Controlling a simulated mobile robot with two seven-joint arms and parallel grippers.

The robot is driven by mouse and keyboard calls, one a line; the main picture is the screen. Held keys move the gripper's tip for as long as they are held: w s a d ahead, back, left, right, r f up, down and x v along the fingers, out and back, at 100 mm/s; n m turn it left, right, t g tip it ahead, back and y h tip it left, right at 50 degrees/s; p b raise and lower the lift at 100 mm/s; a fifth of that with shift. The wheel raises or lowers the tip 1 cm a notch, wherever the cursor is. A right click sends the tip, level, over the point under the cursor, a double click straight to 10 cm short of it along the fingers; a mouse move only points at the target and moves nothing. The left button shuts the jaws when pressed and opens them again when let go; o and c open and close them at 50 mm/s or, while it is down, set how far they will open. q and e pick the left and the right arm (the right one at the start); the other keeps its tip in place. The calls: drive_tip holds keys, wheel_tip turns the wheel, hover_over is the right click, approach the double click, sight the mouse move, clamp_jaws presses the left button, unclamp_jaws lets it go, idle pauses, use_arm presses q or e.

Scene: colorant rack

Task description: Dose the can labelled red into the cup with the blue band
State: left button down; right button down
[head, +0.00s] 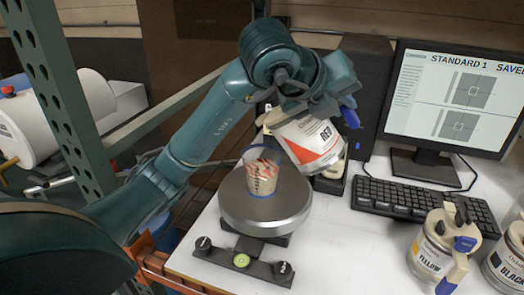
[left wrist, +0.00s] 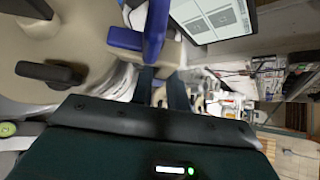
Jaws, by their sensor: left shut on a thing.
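The can labelled RED (head: 312,143) is white with a red-orange band. It is tilted in the air in the head view, its lower left side close to the cup. My left gripper (head: 318,98) is shut on the can, around its handle side; the fingers are partly hidden. In the left wrist view, my left gripper (left wrist: 165,90) is next to a blue lever (left wrist: 152,35) on the can. The clear cup with the blue band (head: 264,174) stands upright on a round metal plate (head: 285,207), with beige, red-streaked contents. Any flow from the can cannot be made out.
A can labelled YELLOW (head: 430,252) and one labelled BLACK (head: 508,262) stand at the lower right. A keyboard (head: 420,200) and a monitor (head: 455,95) are behind them. A green metal upright (head: 60,85) stands at the left. White table lies free right of the plate.

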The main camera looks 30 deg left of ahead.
use_arm(q)
drive_tip(key=shift+a+r, duration=0.2)
drive_tip(key=shift+a, duration=0.05)
idle(0.5)
